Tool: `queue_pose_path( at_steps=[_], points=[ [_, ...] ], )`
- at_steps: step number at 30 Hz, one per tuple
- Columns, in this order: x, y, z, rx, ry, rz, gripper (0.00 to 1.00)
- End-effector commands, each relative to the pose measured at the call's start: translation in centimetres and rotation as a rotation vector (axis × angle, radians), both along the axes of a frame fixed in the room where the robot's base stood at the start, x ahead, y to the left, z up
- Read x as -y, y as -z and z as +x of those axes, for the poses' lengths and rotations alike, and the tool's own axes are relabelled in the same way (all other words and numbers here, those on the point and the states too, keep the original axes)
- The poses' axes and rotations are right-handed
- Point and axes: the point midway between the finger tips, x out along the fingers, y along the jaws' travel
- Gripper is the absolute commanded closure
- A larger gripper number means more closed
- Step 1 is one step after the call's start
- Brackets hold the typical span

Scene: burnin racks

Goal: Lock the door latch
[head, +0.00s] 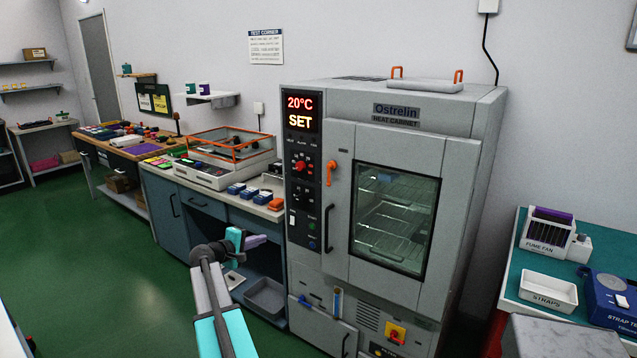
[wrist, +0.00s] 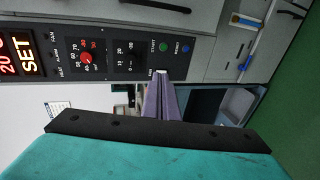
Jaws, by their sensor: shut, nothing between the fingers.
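The grey heat cabinet (head: 392,120) stands at the centre of the head view. Its windowed door (head: 455,190) looks shut or nearly shut; I cannot tell whether a small gap is left. The orange door latch (head: 331,174) is at the door's upper left edge, its lever hanging about straight down. It does not show in the wrist view. My gripper (head: 262,239) is shut and empty, left of the cabinet and lower than the latch. In the wrist view its purple fingers (wrist: 161,74) are together, in front of the control panel's lower end (wrist: 120,55).
A dark vertical door handle (head: 328,228) sits below the latch. The control panel (head: 302,170) with red knob is left of the door. A workbench (head: 215,205) with small boxes stands left of the cabinet. A teal table (head: 520,285) is at right. Green floor lies open at left.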

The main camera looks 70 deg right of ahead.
Motion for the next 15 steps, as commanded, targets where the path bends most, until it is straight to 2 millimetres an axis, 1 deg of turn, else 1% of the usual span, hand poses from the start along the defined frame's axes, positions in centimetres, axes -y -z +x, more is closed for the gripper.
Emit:
queue_pose_path(
  at_steps=[1,2,3,6,9,10,12,15],
  points=[
    [2.4,-3.3,-1.2,-0.008,0.019,-0.049,1.0],
    [3.5,-4.9,-1.9,-0.017,0.028,-0.075,1.0],
    [4.7,-7.1,-2.8,-0.028,0.038,-0.11,1.0],
    [7.3,-11.7,-5.1,-0.055,0.065,-0.181,1.0],
    [8.9,-15.0,-6.8,-0.078,0.083,-0.232,1.0],
    [9.2,-15.6,-7.1,-0.082,0.087,-0.243,1.0],
    [9.7,-16.8,-7.7,-0.092,0.093,-0.26,1.0],
    [10.0,-17.5,-8.2,-0.098,0.098,-0.272,1.0]
  ],
)
